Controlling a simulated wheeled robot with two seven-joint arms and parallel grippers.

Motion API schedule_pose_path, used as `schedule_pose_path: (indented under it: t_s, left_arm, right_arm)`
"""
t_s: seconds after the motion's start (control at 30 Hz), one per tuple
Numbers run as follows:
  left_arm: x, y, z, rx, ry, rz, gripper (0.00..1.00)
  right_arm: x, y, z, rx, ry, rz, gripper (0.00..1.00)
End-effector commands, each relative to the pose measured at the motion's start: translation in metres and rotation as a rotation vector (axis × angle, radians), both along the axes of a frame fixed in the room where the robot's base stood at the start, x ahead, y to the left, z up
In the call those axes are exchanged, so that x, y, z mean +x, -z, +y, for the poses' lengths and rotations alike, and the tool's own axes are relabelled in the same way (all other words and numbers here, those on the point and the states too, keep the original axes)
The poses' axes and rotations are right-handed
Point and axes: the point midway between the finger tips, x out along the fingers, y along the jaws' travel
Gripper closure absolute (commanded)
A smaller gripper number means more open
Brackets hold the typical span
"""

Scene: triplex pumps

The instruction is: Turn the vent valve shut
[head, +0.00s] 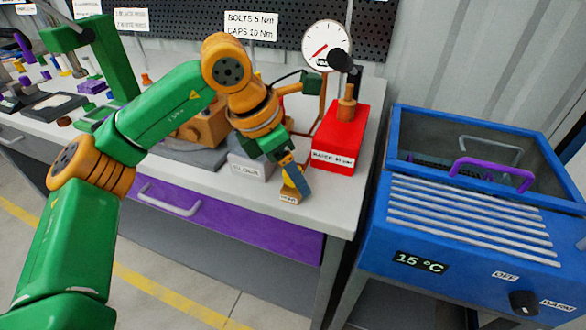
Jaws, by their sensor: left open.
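A small tan block (290,198) with a white label, too small to read surely, stands at the front edge of the bench; it may be the vent valve. A yellow and blue piece rises from it, and I cannot tell whether this is a handle or part of my gripper. My left gripper (287,164) points down right above the block, open. Its fingertips are small here, and whether they touch the block is unclear. My right gripper is not in view.
A red box (341,137) with a dial gauge (326,46) above it stands behind right. A grey labelled block (250,164) is just left of the gripper. A blue bath (470,235) with a purple handle stands right, across a gap from the bench (335,205).

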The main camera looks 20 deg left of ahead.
Motion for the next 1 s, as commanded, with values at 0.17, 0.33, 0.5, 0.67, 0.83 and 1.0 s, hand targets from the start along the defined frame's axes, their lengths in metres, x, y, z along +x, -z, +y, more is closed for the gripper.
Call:
schedule_pose_path:
  t_s: [0.17,0.33,0.5,0.67,0.83,1.0]
  left_arm:
    - [0.0,0.0,0.0,-0.001,0.0,0.0,0.72]
    - [0.0,0.0,0.0,-0.001,0.0,0.0,1.0]
    - [0.0,-0.001,0.0,-0.002,0.011,0.001,1.0]
    - [0.0,-0.002,0.0,-0.004,0.063,0.001,1.0]
    - [0.0,-0.004,0.0,-0.005,0.175,0.003,1.0]
    - [0.0,-0.005,0.0,-0.004,0.332,0.002,1.0]
  right_arm:
    - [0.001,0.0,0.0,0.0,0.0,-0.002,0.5]
    - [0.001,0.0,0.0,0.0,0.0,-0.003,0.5]
    - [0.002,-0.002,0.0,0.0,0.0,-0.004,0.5]
    - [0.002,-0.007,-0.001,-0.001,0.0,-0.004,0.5]
    - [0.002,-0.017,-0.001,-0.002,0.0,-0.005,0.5]
    - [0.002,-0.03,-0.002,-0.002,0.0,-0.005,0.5]
